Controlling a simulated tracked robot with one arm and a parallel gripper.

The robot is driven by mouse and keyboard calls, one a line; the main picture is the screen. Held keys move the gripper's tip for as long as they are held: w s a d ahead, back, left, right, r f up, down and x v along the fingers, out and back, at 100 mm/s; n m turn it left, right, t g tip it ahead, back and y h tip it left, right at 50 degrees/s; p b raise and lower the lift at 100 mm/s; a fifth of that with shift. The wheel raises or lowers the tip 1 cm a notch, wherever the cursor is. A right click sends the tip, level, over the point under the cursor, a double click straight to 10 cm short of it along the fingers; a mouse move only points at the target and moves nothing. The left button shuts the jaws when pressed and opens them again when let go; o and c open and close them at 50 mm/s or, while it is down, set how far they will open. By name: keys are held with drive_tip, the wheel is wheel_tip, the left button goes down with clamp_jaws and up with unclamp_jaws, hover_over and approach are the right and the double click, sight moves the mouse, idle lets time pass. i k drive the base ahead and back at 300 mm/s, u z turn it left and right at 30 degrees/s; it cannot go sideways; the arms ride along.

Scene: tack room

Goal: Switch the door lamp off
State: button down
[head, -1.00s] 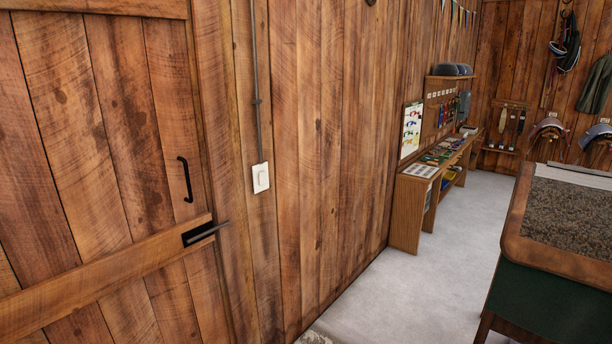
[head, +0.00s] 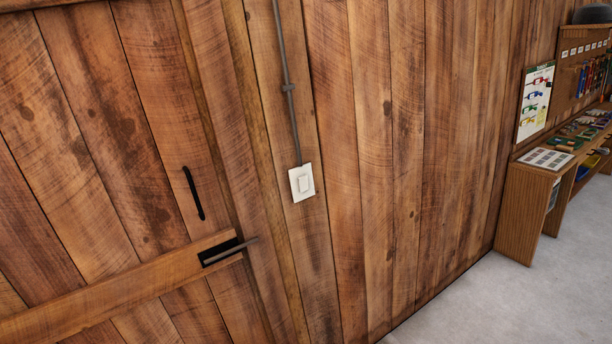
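A white light switch (head: 302,183) with a rocker is fixed to the plank wall just right of the door, at the lower end of a grey conduit (head: 287,88). Which way the rocker is pressed is too small to tell. No lamp shows in the view. The wooden door (head: 110,170) fills the left side and looks shut. It has a black pull handle (head: 193,193) and a dark latch with a lever (head: 229,251). My gripper is not in view.
A wooden bench (head: 522,212) with small items on it stands against the wall at the right. A poster (head: 535,101) and a pegboard of tools (head: 588,60) are above it. The grey floor (head: 500,308) at the lower right is clear.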

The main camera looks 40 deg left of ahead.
sight(303, 185)
drive_tip(key=u, duration=0.4)
drive_tip(key=i, duration=0.85)
drive_tip(key=u, duration=0.65)
